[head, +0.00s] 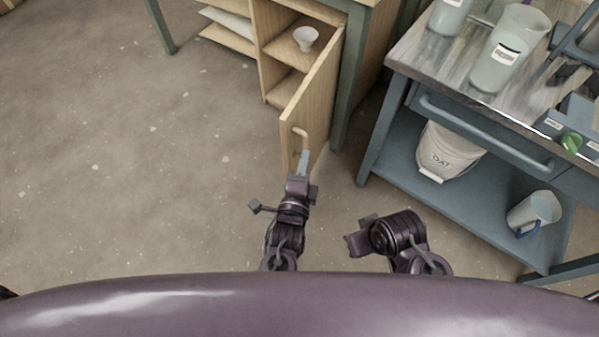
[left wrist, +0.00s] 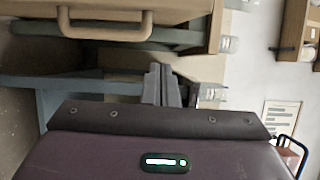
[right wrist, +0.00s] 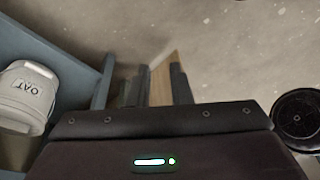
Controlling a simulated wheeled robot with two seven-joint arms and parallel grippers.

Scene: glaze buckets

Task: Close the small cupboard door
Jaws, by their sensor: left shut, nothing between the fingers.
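The small cupboard door (head: 318,92) is pale wood and stands open, swung out towards me from the cupboard (head: 262,20). My right gripper (right wrist: 160,70) is open and empty, to the right of the left one and away from the door.
A white bowl (head: 306,39) stands on a shelf inside the cupboard. A blue cart (head: 450,95) at the right carries clear containers (head: 510,50) on top, with a white bucket (head: 446,152) and a jug (head: 534,212) on its lower shelf. The floor at the left is clear.

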